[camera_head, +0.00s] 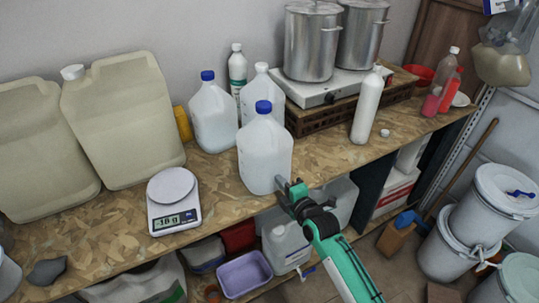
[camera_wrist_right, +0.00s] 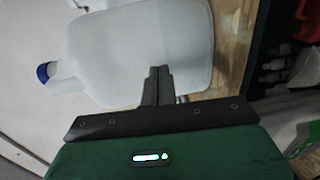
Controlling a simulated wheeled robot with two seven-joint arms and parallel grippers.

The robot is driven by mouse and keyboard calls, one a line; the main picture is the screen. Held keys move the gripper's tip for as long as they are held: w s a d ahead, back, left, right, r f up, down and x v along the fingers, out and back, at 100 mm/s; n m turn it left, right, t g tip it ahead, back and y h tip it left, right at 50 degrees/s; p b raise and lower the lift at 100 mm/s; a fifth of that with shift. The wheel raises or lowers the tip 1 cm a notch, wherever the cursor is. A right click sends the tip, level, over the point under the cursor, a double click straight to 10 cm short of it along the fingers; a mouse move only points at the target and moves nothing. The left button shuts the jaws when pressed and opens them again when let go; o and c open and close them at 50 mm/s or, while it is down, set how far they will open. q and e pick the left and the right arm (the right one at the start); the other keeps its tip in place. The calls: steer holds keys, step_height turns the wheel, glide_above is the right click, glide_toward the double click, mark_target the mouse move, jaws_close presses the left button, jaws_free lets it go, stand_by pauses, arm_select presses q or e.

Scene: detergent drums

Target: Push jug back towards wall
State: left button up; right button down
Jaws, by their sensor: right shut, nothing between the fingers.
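A translucent white jug with a blue cap (camera_head: 264,150) stands upright near the front edge of the wooden worktop. It also fills the upper part of the right wrist view (camera_wrist_right: 140,50), lying sideways in that picture. My right gripper (camera_head: 284,184) is shut and empty, with its fingertips at the jug's lower right side. In the wrist view the closed fingers (camera_wrist_right: 158,72) overlap the jug's body; I cannot tell whether they touch it. My left gripper is not in view.
Another blue-capped jug (camera_head: 212,115) and a white-capped jug (camera_head: 261,92) stand behind, closer to the wall. A scale (camera_head: 173,199) sits to the left, and a white bottle (camera_head: 367,107) to the right. Steel pots (camera_head: 313,42) stand on a hotplate behind. Bare worktop lies right of the jug.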

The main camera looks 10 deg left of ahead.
mark_target(274, 173)
steer(key=shift+r+b+x, duration=0.1)
steer(key=shift+b+x, duration=0.4)
steer(key=shift+x, duration=0.65)
steer(key=shift+r+b+x, duration=0.15)
steer(key=shift+b+x, duration=0.35)
steer(key=shift+x, duration=0.65)
steer(key=shift+r+b+x, duration=0.1)
steer(key=shift+b+x, duration=0.55)
steer(key=shift+x, duration=0.4)
steer(key=shift+r+b+x, duration=0.15)
steer(key=shift+b+x, duration=0.45)
steer(key=shift+x, duration=0.45)
steer(key=shift+s+d+p, duration=0.1)
steer(key=shift+s+p, duration=0.05)
steer(key=shift+p, duration=0.15)
steer(key=shift+s+d+p, duration=0.4)
steer(key=shift+s+p, duration=0.1)
steer(key=shift+s, duration=0.05)
steer(key=shift+s+d+p, duration=0.3)
steer(key=shift+s+d, duration=0.05)
steer(key=shift+s, duration=0.2)
steer(key=shift+f, duration=0.1)
